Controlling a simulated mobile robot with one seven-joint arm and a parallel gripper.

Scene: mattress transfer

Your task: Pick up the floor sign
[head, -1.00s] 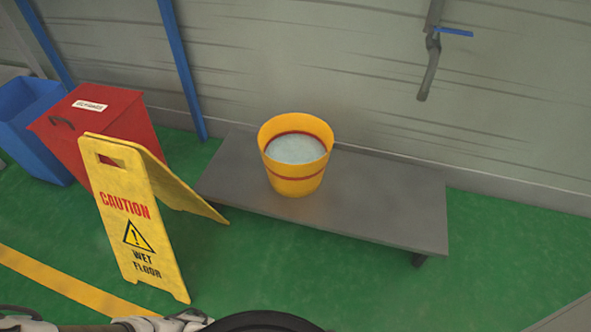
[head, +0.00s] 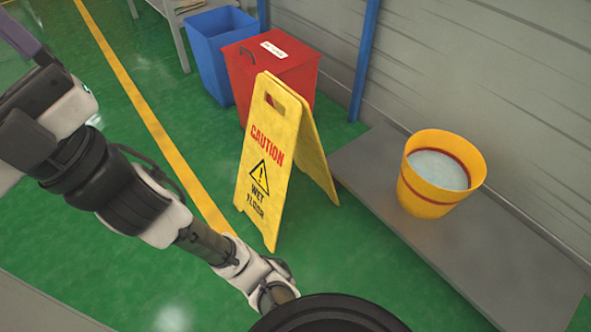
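The yellow floor sign (head: 268,160) stands open on the green floor near the middle of the head view. Its front panel reads "CAUTION WET FLOOR", and it has a handle slot near the top. My arm reaches in from the left and ends low in the view, in front of and below the sign. The black round part at the bottom edge hides what lies there. My gripper's fingers cannot be made out in this view. Nothing is seen touching the sign.
A red bin (head: 297,72) with a white label stands behind the sign, beside a blue bin (head: 207,52). A low grey bench (head: 440,240) with a yellow bucket (head: 423,205) of liquid is to the right. Open green floor lies left, crossed by a yellow line (head: 135,95).

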